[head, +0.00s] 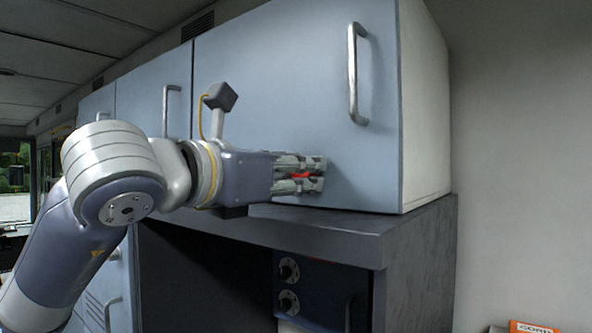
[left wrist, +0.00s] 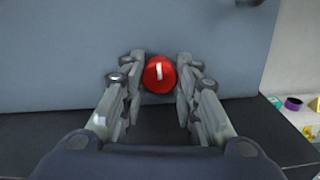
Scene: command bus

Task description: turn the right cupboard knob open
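The right cupboard door (head: 300,90) is a pale blue panel and looks closed, with a vertical metal handle (head: 352,75). A round red knob (left wrist: 160,74) with a white mark, nearly upright, sits low on the door. In the head view the knob (head: 302,175) shows only as red between the fingers. My left gripper (head: 312,174) reaches in from the left. My right gripper is in neither view.
A dark countertop ledge (head: 330,228) runs just below the cupboard and my left gripper. Under it is a dark panel with several round dials (head: 289,270). More blue cupboards (head: 150,95) stand to the left. An orange box (head: 535,327) is at the bottom right.

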